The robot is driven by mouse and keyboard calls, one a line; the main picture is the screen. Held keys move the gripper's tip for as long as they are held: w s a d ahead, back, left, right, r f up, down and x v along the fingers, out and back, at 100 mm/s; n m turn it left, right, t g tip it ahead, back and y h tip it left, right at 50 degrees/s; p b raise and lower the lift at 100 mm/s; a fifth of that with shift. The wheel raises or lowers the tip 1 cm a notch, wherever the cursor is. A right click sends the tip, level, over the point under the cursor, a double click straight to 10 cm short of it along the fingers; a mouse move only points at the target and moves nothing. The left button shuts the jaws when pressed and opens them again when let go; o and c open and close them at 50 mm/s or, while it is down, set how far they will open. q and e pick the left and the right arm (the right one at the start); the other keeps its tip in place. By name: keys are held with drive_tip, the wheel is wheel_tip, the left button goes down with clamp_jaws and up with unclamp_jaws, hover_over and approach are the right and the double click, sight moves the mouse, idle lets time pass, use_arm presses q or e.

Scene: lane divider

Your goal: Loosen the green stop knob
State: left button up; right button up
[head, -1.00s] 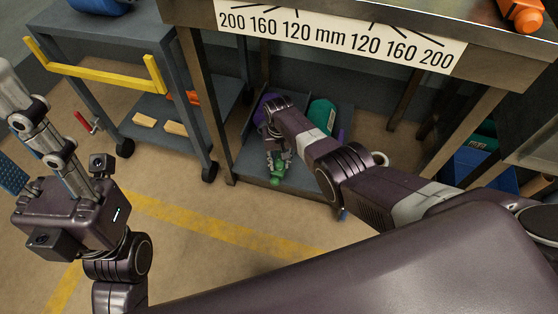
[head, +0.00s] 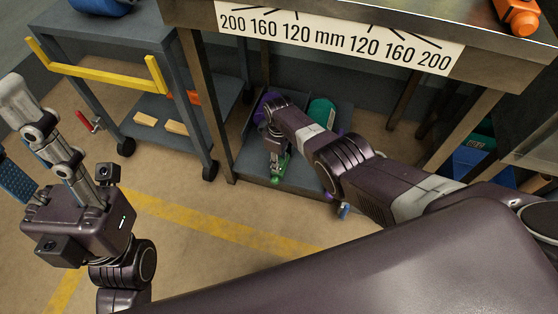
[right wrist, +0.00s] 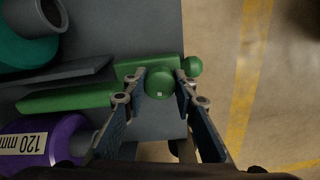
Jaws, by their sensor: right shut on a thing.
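The green stop knob (right wrist: 160,82) is a round ball on a green bar (right wrist: 70,98) in the right wrist view. My right gripper (right wrist: 161,84) is shut on this knob, with one finger on each side. In the head view, my right gripper (head: 277,150) reaches down under the bench to the green part (head: 278,177) on the low shelf, and the arm hides some of it. A second, smaller green ball (right wrist: 192,66) sits at the bar's end. My left gripper (head: 14,140) is at the left edge, fingers apart, touching nothing visible.
A purple roll (right wrist: 40,140) labelled 120 mm and a teal roll (right wrist: 20,50) lie beside the bar, with a grey divider (right wrist: 60,80) between. The bench edge with its scale (head: 335,38) is above my right arm. A grey cart (head: 150,115) stands left.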

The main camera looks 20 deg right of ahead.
drive_tip(key=shift+f+n, duration=0.1)
drive_tip(key=shift+n, duration=1.1)
drive_tip(key=o, duration=1.2)
drive_tip(key=shift+c, duration=0.2)
